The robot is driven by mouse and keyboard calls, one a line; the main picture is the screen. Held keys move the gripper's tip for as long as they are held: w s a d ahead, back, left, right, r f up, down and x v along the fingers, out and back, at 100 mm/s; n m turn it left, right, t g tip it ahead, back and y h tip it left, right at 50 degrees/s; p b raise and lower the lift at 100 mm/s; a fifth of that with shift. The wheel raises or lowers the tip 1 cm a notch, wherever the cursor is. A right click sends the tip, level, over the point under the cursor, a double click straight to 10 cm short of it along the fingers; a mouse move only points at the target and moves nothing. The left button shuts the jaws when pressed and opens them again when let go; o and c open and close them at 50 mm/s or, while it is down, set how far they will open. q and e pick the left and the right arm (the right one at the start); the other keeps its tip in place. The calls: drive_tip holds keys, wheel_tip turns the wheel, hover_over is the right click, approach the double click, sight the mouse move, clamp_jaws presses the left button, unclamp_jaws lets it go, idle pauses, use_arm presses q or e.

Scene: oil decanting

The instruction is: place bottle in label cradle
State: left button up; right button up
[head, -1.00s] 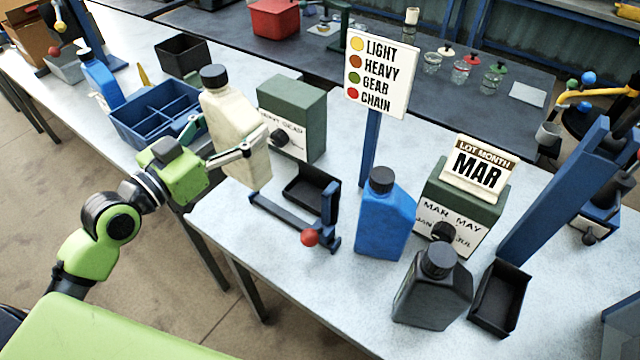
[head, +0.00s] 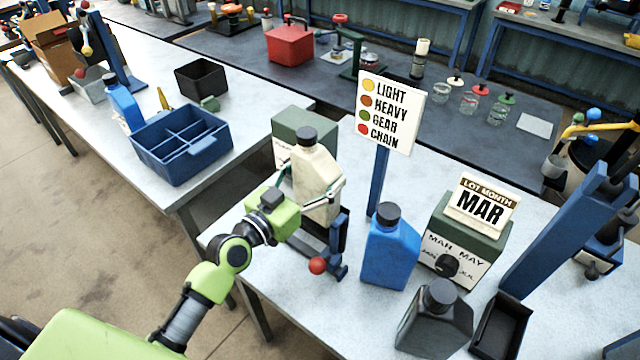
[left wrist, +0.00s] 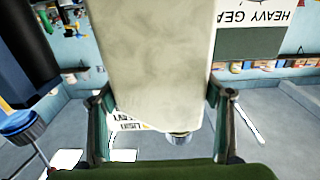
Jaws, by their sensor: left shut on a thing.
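A cream bottle (head: 315,182) with a dark cap is held roughly upright in my left gripper (head: 311,186), which is shut on its sides. In the left wrist view the bottle (left wrist: 160,60) fills the middle, between the two fingers of the gripper (left wrist: 160,115). The bottle is over or at the dark blue cradle frame (head: 340,240), which has a red ball knob (head: 317,265) at its front. The bottle hides part of the cradle, and I cannot tell whether its base touches it. My right gripper is not in view.
A green label box (head: 301,122) stands just behind the bottle. A blue bottle (head: 390,252), a black bottle (head: 435,325) and a sign post (head: 378,180) stand to the right. A divided blue crate (head: 183,165) sits on the left table.

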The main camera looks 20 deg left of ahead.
use_arm(q)
drive_tip(key=shift+w+d+f, duration=0.1)
drive_tip(key=shift+w+d, duration=0.05)
drive_tip(key=shift+d, duration=0.05)
wheel_tip(320, 180, down, 3)
drive_tip(key=shift+w+d+f+b, duration=0.1)
drive_tip(key=shift+f+b, duration=0.1)
drive_tip(key=shift+b, duration=0.15)
drive_tip(key=o, duration=1.8)
drive_tip(key=shift+d+f, duration=0.1)
drive_tip(key=shift+f, duration=0.15)
drive_tip(key=shift+c, duration=0.2)
drive_tip(key=shift+r, duration=0.1)
